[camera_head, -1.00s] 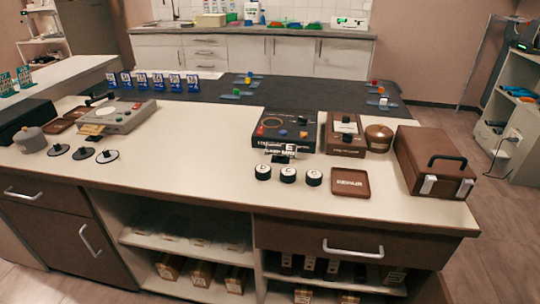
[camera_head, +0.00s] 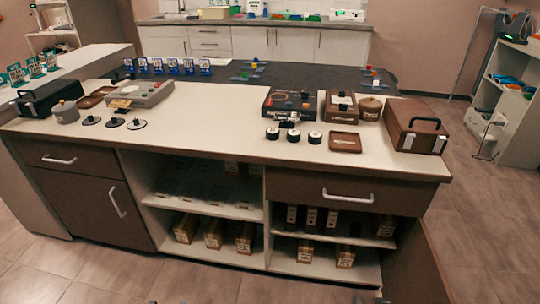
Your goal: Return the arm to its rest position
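Neither of my grippers shows clearly in the head view, and no arm reaches over the counter. The long cream counter (camera_head: 210,118) stands in front of me with its top clear of my arms. A small grey bit at the bottom edge, right of the middle, is too cut off to tell what it is.
On the counter are a grey device (camera_head: 150,93), a dark box set (camera_head: 290,102), a brown tray (camera_head: 345,142), and a brown case (camera_head: 416,126) near the right end. Open shelves (camera_head: 205,200) below hold small boxes. The floor (camera_head: 480,230) at the right is free.

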